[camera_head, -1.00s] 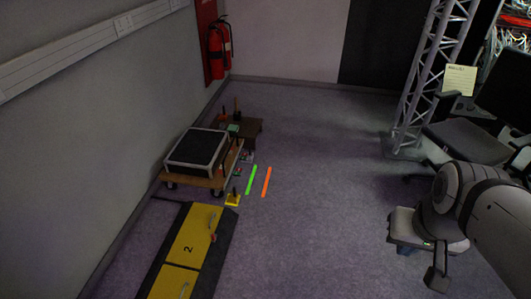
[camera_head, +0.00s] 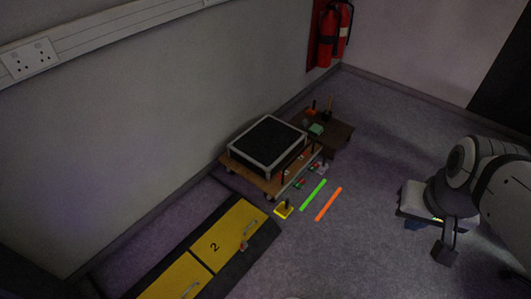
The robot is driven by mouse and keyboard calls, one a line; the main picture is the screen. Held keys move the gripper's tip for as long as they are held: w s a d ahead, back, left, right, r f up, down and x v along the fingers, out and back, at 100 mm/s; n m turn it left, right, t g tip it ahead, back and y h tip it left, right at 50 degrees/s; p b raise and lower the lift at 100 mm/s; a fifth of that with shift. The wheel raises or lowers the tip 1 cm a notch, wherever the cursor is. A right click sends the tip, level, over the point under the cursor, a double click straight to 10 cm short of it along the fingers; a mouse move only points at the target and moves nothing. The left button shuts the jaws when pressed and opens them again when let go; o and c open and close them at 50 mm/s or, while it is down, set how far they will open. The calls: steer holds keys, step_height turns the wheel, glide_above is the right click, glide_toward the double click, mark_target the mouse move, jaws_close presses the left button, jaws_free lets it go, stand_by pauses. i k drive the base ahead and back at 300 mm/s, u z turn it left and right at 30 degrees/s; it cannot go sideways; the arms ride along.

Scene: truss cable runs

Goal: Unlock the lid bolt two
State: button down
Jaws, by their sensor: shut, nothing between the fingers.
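The yellow lid marked 2 (camera_head: 224,234) lies low on the floor along the left wall, in a dark-edged cable run. A small red bolt (camera_head: 243,246) sits near its right edge, beside a pale handle (camera_head: 251,228). Whether the bolt is locked is too small to tell. My gripper (camera_head: 444,252) hangs at the right of the view under my arm, shut and empty. It is well apart from the lid and to its right, with open floor between them.
A wooden trolley (camera_head: 268,187) with a black-topped box stands beyond the lid, and a low brown table (camera_head: 338,137) is behind it. A yellow piece (camera_head: 284,209), a green strip (camera_head: 313,194) and an orange strip (camera_head: 328,204) lie on the floor. Fire extinguishers (camera_head: 335,35) hang at the back.

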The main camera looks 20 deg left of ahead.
mark_target(243, 247)
steer(key=u, duration=0.6)
steer(key=i, duration=1)
steer(key=u, duration=0.55)
steer(key=k, duration=0.9)
steer(key=u, duration=0.15)
steer(key=i, duration=0.95)
steer(key=z, duration=0.05)
